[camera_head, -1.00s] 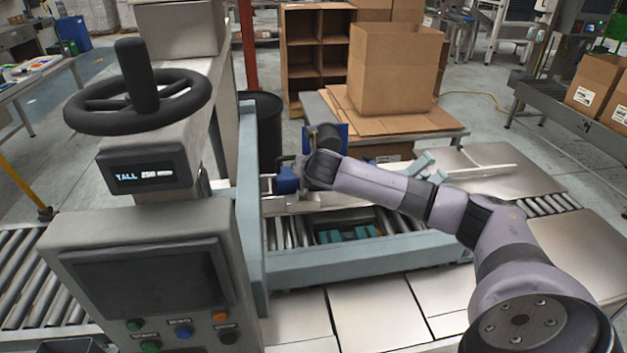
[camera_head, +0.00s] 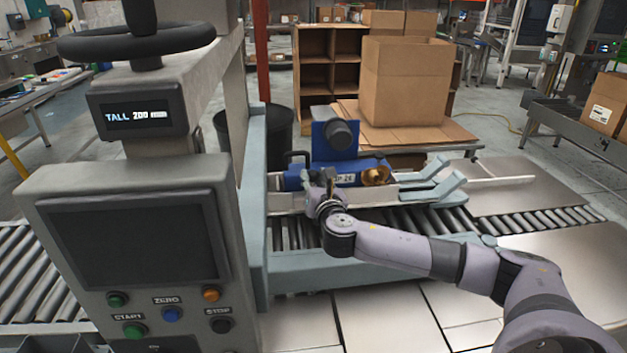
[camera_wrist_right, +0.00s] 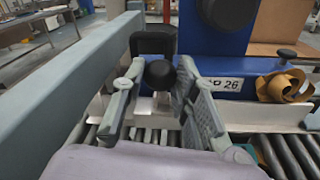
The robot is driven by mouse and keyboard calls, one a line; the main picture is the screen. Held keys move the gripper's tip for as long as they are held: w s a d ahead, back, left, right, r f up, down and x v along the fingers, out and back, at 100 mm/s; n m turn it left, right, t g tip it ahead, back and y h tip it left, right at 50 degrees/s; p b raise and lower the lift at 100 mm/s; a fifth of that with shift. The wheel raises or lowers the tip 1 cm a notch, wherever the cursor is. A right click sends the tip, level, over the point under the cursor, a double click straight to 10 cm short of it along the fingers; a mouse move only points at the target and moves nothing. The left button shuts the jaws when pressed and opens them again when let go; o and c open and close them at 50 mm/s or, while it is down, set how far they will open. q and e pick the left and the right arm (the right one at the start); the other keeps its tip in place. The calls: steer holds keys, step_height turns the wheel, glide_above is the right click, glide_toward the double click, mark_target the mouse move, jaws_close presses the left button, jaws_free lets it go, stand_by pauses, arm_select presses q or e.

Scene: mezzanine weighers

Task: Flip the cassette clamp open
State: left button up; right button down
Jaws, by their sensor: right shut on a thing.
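The blue cassette (camera_head: 350,172) sits in a metal holder over the roller conveyor; its label ends in "P 26", and it also shows in the right wrist view (camera_wrist_right: 240,68). A black ball knob (camera_wrist_right: 160,74), seemingly the clamp's handle, stands at the cassette's left end. My right gripper (camera_head: 322,186) is in front of that end. In the wrist view its fingers (camera_wrist_right: 157,92) are shut on the knob, one on each side. The clamp's base is partly hidden by the fingers. My left gripper is not in view.
A pale blue-grey side rail (camera_head: 252,195) stands close left of the gripper. The control panel (camera_head: 140,250) with a screen and buttons fills the left foreground. Blue-grey arms (camera_head: 445,185) reach out right of the cassette. A cardboard box (camera_head: 402,80) stands behind.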

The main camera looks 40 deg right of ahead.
steer(key=shift+s+a+f, duration=0.1)
steer(key=shift+a+f, duration=0.05)
steer(key=shift+f, duration=0.3)
steer(key=c, duration=1.7)
jaws_free()
steer(key=o, duration=0.4)
steer(key=shift+r, duration=0.2)
steer(key=v, duration=1.2)
